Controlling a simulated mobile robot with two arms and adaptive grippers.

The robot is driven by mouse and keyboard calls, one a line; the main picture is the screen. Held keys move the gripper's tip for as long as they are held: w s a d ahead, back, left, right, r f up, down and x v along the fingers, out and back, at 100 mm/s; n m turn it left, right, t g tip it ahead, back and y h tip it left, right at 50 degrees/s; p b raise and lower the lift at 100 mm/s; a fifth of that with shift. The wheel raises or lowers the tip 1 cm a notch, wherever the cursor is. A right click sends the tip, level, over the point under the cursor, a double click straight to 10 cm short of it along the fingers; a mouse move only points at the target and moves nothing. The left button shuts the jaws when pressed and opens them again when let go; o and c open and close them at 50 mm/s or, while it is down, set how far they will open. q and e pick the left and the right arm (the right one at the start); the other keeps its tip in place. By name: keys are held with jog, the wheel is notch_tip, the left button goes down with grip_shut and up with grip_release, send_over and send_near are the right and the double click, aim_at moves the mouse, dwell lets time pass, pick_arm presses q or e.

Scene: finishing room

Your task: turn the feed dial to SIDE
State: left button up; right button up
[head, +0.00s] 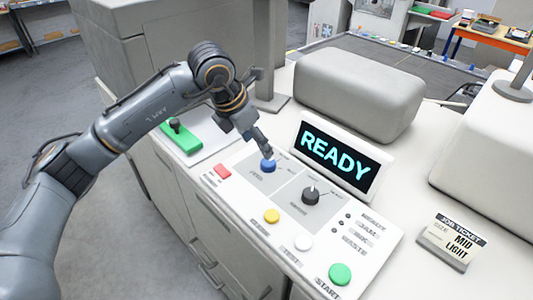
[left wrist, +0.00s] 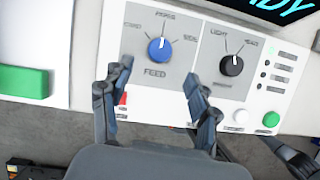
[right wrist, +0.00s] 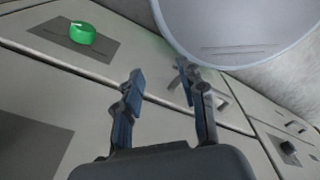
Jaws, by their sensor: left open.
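The feed dial is a blue knob (head: 267,166) on the white control panel. In the left wrist view the blue knob (left wrist: 160,50) sits above the word FEED, its white mark pointing up at the top label. The SIDE label (left wrist: 190,38) is to its upper right. My left gripper (head: 262,148) is over the dial in the head view. In the left wrist view my left gripper (left wrist: 159,72) is open, fingertips on either side just below the knob; I cannot tell if they touch it. My right gripper (right wrist: 159,70) is open and empty.
A black dial (head: 311,196) is right of the feed dial. Red (head: 222,171), yellow (head: 271,216), white (head: 303,242) and green START (head: 340,274) buttons line the panel. A display (head: 339,157) reads READY. A job ticket (head: 453,241) reads MID LIGHT. A green-based device (head: 180,137) stands left.

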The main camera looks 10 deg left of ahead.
aim_at(268, 161)
pick_arm(q)
jog(key=p+x, duration=0.2)
jog(key=x, duration=0.5)
jog(key=shift+w, duration=0.1)
jog(key=shift+w+d+f, duration=0.1)
jog(key=shift+w+f, duration=0.05)
jog(key=shift+f, duration=0.35)
jog(key=shift+c, duration=0.2)
jog(key=c, duration=1.1)
